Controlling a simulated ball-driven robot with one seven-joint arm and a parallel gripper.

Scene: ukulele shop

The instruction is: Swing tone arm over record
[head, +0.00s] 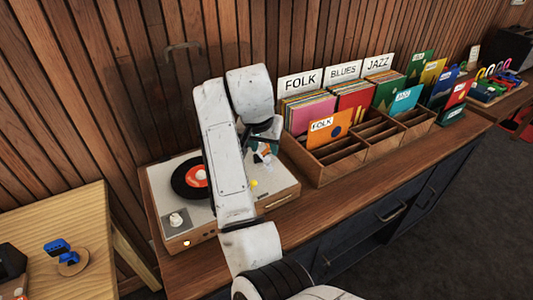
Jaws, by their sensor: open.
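The turntable (286,192) is a wooden box with a pale top on the left part of the counter. A black record with an orange-red label (198,174) lies on it, its right side hidden behind my white arm. I cannot make out the tone arm; my arm covers the middle of the deck. My gripper (263,158) is open, pointing down above the right part of the turntable, to the right of the record. Its fingertips are small and partly hidden, and I cannot tell whether they touch anything.
A wooden record crate (330,168) with FOLK, BLUES and JAZZ dividers stands close right of the turntable. A silver knob (176,219) is at the deck's front left. A wooden table (60,215) with a blue item stands at left. The counter's front strip is clear.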

